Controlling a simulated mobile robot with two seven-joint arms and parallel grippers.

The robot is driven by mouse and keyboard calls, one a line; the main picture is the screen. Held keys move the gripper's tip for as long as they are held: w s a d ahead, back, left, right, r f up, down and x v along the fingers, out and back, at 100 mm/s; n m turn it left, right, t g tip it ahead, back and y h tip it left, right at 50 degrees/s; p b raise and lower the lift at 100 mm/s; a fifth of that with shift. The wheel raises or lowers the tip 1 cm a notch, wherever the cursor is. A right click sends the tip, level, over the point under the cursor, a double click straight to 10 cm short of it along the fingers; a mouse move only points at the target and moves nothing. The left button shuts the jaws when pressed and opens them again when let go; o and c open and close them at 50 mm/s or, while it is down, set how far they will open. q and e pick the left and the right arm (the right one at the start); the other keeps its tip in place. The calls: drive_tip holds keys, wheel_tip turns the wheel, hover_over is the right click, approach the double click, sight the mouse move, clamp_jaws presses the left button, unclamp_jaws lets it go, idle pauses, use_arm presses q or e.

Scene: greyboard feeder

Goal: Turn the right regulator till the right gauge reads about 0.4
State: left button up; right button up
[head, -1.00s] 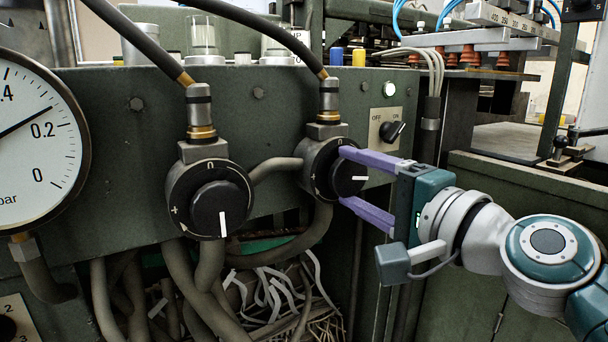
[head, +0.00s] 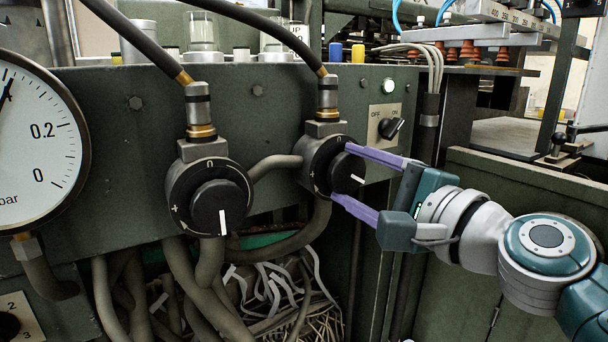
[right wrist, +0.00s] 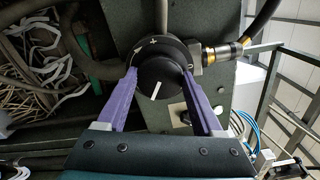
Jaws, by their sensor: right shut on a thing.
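The right regulator (head: 318,166) is a black dial with a knob on the green panel. Its white pointer line points right and slightly down in the head view. My right gripper (head: 341,172) is shut on the knob, one purple finger above and one below. In the right wrist view the knob (right wrist: 160,85) sits between both fingers. A large white gauge (head: 40,165) is cut off by the left edge of the head view. Its needle points steeply up, at about the 0.4 mark, covering part of that label. My left gripper is not in view.
The left regulator (head: 210,200) stands beside the right one, its pointer straight down. Hoses (head: 195,270) and white strips hang below. An off/on switch (head: 390,128) is just above and right of my gripper. A green cabinet (head: 530,210) is on the right.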

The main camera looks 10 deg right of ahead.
drive_tip(key=o, duration=1.4)
drive_tip(key=shift+c, duration=0.2)
drive_tip(key=shift+s+d, duration=0.1)
drive_tip(key=shift+s, duration=0.2)
drive_tip(key=v, duration=0.9)
drive_tip(key=shift+s, duration=0.15)
